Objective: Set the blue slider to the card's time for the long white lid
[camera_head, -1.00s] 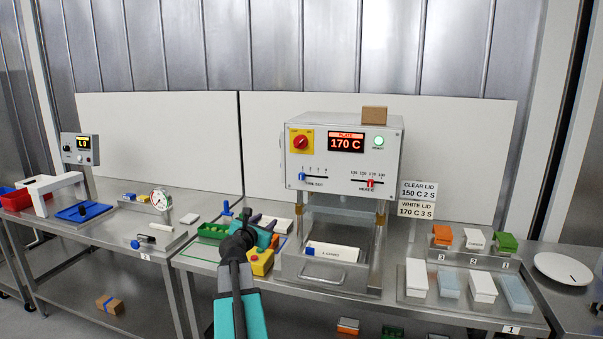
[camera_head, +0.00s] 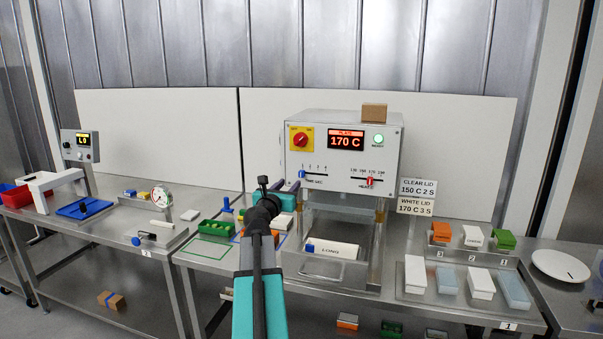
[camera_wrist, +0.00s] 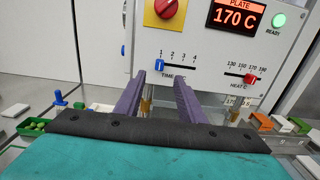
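The blue slider (camera_head: 302,174) is on the TIME SEC scale of the press panel and stands at the 1 mark. It also shows in the wrist view (camera_wrist: 160,64). The card (camera_head: 416,206) right of the press reads WHITE LID 170 C 3 S. A long white piece marked LONG (camera_head: 335,249) lies on the press's lower bed. My gripper (camera_wrist: 160,76) is open and empty, its two purple fingers pointing at the panel. The slider appears between the fingertips, with the fingers apart from it. In the head view my gripper (camera_head: 281,188) is low and left of the slider.
The plate display (camera_head: 346,141) reads 170 C, and the green READY lamp (camera_head: 378,139) is lit. The red heat slider (camera_head: 369,182) sits near 170. A red knob (camera_head: 300,139) is above the time scale. A CLEAR LID card (camera_head: 417,187) reads 150 C 2 S.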

